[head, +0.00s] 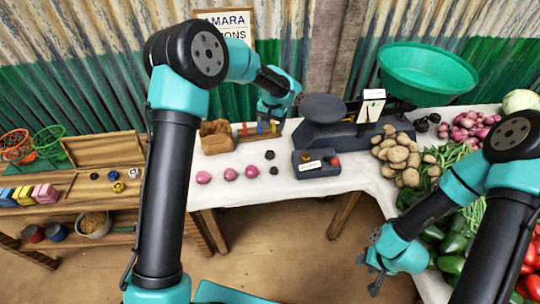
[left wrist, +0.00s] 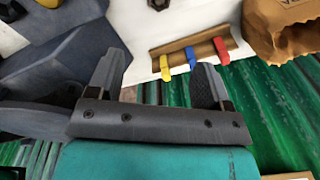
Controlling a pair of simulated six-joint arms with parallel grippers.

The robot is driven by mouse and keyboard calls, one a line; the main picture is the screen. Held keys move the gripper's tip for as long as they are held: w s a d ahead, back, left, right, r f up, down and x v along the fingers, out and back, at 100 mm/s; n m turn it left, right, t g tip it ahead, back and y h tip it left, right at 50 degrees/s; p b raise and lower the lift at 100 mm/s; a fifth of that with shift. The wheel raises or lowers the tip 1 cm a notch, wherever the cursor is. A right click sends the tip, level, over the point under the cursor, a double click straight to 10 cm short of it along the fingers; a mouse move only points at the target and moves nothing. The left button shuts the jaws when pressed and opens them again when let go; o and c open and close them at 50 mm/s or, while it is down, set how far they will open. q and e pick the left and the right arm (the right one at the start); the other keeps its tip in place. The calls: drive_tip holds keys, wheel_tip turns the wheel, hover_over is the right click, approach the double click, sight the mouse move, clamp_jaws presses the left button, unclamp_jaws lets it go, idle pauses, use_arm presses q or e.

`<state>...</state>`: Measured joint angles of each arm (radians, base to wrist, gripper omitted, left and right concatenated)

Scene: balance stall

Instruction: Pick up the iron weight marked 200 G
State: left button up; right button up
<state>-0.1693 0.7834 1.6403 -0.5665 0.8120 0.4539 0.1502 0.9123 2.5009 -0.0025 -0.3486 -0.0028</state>
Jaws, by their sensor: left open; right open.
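Two small dark weights, one behind (head: 270,155) and one in front (head: 274,170), sit on the white table beside the onions. My left gripper (head: 272,118) is open and empty at the back of the table, behind the two small weights. In the left wrist view its open fingers (left wrist: 160,78) have nothing between them, and one dark weight (left wrist: 158,4) shows at the top edge. My right gripper (head: 376,265) is open at the lower right, away from the weights.
A wooden rack (left wrist: 187,47) with red, yellow and blue pieces and a paper bag (head: 217,137) are near my left gripper. A scale (head: 340,132) with a green pan (head: 428,72), a dark box (head: 316,164), potatoes (head: 398,155) and three onions (head: 230,174) crowd the table.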

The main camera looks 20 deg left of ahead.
use_arm(q)
drive_tip(key=m, duration=0.7)
drive_tip(key=w+m, duration=0.1)
drive_tip(key=m, duration=0.3)
drive_tip(key=shift+a+g, duration=0.1)
drive_tip(key=shift+g, duration=0.2)
drive_tip(key=shift+f, duration=0.1)
hover_over(272, 153)
drive_tip(key=f, duration=1.2)
drive_tip(key=shift+w+a, duration=0.15)
drive_tip(key=shift+w, duration=0.05)
drive_tip(key=shift+f, duration=0.1)
drive_tip(key=shift+s+f, duration=0.1)
drive_tip(key=shift+f, duration=2.45)
drive_tip(key=shift+c, duration=0.2)
